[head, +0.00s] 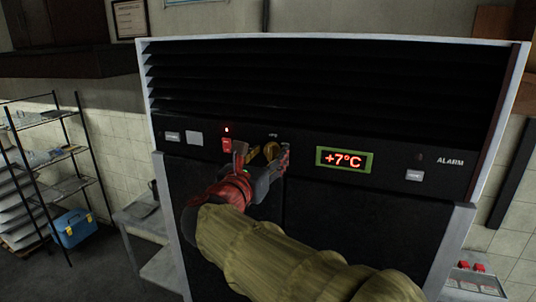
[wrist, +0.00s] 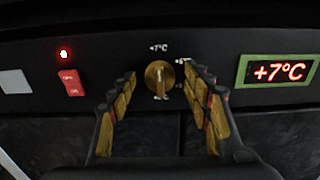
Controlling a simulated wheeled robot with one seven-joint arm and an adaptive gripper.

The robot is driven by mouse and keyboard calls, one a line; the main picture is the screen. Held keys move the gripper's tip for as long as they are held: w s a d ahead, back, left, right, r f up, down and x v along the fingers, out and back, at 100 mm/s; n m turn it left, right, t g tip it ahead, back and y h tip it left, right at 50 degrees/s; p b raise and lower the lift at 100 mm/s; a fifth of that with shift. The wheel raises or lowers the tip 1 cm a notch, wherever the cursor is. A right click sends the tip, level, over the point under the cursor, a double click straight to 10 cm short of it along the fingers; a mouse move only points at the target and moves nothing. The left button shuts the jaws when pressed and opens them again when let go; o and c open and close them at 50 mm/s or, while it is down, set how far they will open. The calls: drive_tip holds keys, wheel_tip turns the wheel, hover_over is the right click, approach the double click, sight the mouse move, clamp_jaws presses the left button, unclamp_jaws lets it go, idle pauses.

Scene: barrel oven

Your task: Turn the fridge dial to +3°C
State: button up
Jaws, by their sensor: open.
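The fridge dial (wrist: 159,79) is a round brass knob on the black control panel, with a small "+7°C" mark above it and another partly hidden mark to its right. In the head view the dial (head: 271,151) shows just above my gripper (head: 262,160). In the wrist view my gripper (wrist: 162,90) is open, with one yellow-padded finger on each side of the dial. I cannot tell whether either finger touches it. The display (head: 345,159) reads +7°C in red, and it also shows in the wrist view (wrist: 278,72).
A red switch (wrist: 71,83) under a lit red lamp (wrist: 64,54) is left of the dial. Black vent slats (head: 320,85) run above the panel. A shelf rack (head: 50,150) with a blue box (head: 73,228) stands at the left. An "ALARM" label is at the right.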

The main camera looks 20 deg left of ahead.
drive_tip(key=c, duration=1.2)
